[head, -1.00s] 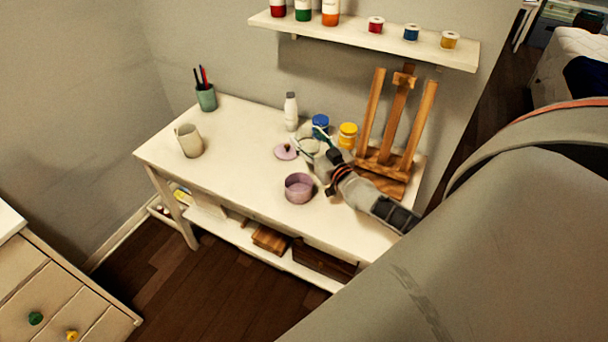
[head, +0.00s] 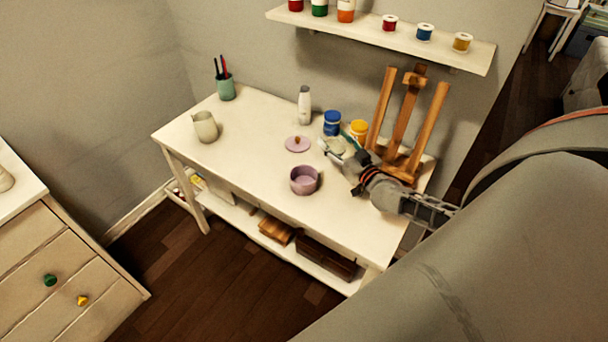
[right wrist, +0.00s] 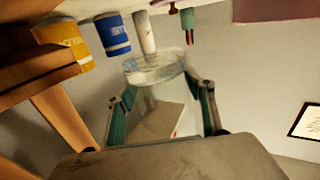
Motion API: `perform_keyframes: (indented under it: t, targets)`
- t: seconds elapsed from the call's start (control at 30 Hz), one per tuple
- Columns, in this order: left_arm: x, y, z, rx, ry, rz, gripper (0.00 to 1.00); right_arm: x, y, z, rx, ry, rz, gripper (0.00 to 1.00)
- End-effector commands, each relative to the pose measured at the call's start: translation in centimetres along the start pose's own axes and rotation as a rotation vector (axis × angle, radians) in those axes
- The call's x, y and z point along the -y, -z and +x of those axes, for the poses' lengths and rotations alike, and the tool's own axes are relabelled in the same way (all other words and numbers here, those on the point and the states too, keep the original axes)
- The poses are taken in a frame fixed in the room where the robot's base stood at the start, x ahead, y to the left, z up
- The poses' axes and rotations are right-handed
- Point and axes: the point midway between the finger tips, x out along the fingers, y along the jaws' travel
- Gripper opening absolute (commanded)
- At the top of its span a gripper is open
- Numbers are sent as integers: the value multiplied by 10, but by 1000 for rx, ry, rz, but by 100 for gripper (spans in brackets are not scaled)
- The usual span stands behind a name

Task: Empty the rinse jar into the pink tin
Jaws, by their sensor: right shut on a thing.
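The rinse jar is a clear glass jar (right wrist: 158,115) between my right gripper's fingers (right wrist: 160,103) in the right wrist view; a pale, cloudy band shows near its far end. In the head view the jar (head: 333,146) is small and partly covered by my right gripper (head: 345,143), which is shut on it, behind and to the right of the pink tin. I cannot tell how high it is held. The pink tin (head: 305,181) stands upright and open near the table's front edge. Its inside looks empty. My left gripper is not in view.
A pink lid (head: 297,145) lies behind the tin. A white bottle (head: 304,106), blue pot (head: 332,122), yellow pot (head: 358,131) and wooden easel (head: 405,125) stand at the back. A beige jug (head: 205,127) and pen cup (head: 226,88) are left. The table's (head: 255,140) left middle is clear.

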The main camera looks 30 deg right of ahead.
Motion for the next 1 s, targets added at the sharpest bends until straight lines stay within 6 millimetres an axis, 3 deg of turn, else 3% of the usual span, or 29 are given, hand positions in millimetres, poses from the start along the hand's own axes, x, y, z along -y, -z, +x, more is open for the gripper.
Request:
perform_keyframes:
  t: [0.37,1.0]
  targets:
    - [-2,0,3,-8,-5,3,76,6,4,-1,-25,0,-107,25]
    - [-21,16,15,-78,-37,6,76,32,12,-7,-109,0,-508,25]
